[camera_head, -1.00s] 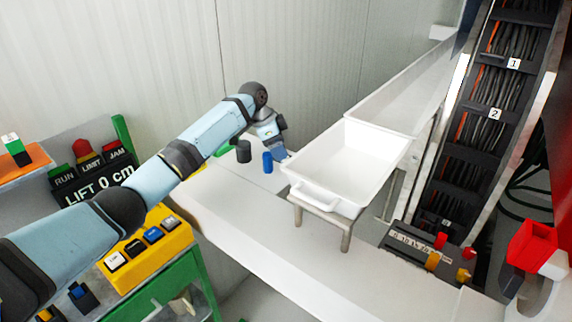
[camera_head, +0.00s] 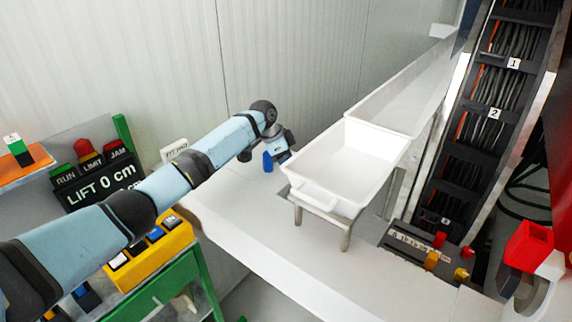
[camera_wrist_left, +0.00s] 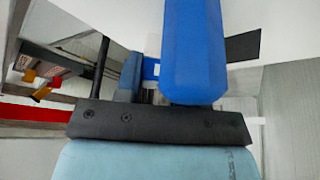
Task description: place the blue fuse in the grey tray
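The blue fuse (camera_head: 268,162) stands upright on the white bench top (camera_head: 262,205), left of the grey tray. It fills the upper middle of the left wrist view (camera_wrist_left: 195,50) as a large blue cylinder. My left gripper (camera_head: 281,153) is right beside the fuse, at its upper right, between it and the tray. Its fingers are small and partly hidden, so I cannot tell whether they are around the fuse. The pale grey tray (camera_head: 318,195) is empty on a metal stand. My right gripper is not in view.
A long pale trough (camera_head: 405,85) runs back from the tray. A dark cable ladder (camera_head: 490,115) rises at the right. A lever panel (camera_head: 415,245) sits at the bench's front right. A yellow button box (camera_head: 150,245) and lift display (camera_head: 100,185) are at left.

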